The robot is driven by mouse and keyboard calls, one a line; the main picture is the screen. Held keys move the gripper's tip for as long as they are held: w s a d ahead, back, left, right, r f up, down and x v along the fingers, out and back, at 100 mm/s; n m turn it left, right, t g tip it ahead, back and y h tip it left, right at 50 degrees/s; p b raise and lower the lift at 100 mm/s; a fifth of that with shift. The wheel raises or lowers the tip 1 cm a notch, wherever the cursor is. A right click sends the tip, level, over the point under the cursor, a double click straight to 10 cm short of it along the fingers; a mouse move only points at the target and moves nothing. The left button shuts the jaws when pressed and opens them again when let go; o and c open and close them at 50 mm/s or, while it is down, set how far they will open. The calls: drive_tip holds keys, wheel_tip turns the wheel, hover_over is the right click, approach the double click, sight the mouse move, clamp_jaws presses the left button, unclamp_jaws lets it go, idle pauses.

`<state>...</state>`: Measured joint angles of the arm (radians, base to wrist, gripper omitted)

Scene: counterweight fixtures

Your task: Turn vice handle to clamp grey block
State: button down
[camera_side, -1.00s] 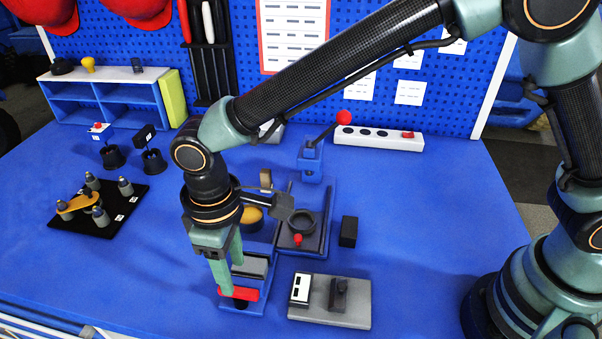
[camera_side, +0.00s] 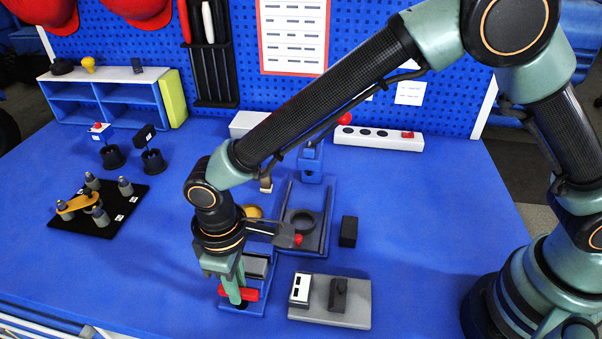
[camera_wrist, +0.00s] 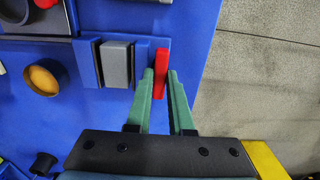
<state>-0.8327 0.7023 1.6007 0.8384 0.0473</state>
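The vice (camera_side: 257,268) is blue and stands near the front edge of the table, with the grey block (camera_side: 256,266) between its jaws. The block also shows in the wrist view (camera_wrist: 116,64). The red vice handle (camera_side: 246,295) is a bar on the front of the vice and shows upright in the wrist view (camera_wrist: 160,75). My gripper (camera_side: 234,296) points down at the handle. In the wrist view its green fingers (camera_wrist: 161,75) lie close along both sides of the handle and look shut on it. Whether the block is tight in the jaws cannot be told.
A grey plate with a dark post (camera_side: 340,308) lies right of the vice. A blue fixture with a dark ring (camera_side: 303,221) stands behind, and a small black block (camera_side: 348,231) beside it. A black board with pegs (camera_side: 95,210) lies at the left. The table between is clear.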

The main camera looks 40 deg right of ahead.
drive_tip(key=shift+m, duration=0.4)
drive_tip(key=m, duration=1.3)
drive_tip(key=shift+m, duration=0.4)
drive_tip(key=m, duration=0.5)
idle(0.8)
drive_tip(key=c, duration=0.8)
unclamp_jaws()
